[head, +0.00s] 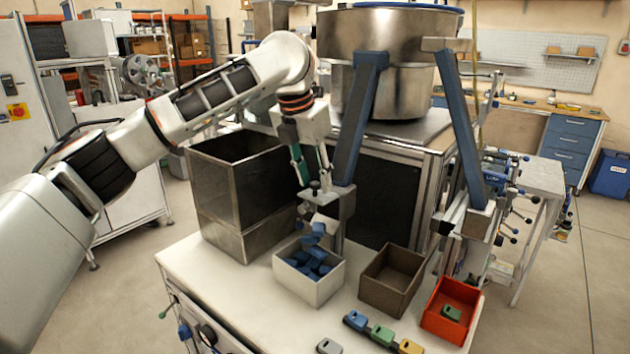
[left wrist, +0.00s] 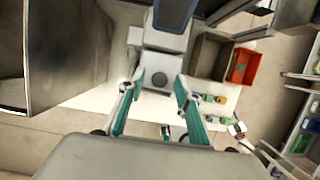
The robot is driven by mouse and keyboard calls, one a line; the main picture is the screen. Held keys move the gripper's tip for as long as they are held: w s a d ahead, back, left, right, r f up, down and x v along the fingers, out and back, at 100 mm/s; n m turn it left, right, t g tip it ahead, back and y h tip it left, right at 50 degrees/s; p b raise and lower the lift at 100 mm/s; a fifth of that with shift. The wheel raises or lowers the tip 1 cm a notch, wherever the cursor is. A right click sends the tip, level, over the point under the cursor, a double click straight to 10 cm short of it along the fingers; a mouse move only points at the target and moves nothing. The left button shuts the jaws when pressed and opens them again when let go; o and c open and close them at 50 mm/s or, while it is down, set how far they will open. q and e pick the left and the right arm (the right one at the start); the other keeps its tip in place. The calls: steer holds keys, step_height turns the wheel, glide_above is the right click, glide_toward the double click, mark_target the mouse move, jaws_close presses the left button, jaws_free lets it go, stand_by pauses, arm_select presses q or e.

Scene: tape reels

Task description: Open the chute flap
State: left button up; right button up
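The metal chute (head: 340,205) comes out under the big steel bowl, above a white bin (head: 312,285) of blue parts. Some blue parts (head: 318,232) show between the chute mouth and the pile in the bin. The flap with a dark round knob (head: 315,186) is at the chute's front; the knob also shows in the left wrist view (left wrist: 160,81). My left gripper (head: 314,182) points down at the knob. In the left wrist view its teal fingers (left wrist: 159,84) are apart, with the knob seen between them and a gap on both sides. My right gripper is in neither view.
A tall open metal box (head: 235,200) stands left of the chute. A brown bin (head: 390,280) and a red bin (head: 452,310) stand to the right. Several coloured parts (head: 382,334) lie at the table's front. Blue legs (head: 360,120) of the bowl stand close beside my left gripper.

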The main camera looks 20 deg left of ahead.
arm_select(q)
steer(key=v, duration=1.1)
steer(key=shift+f, duration=0.1)
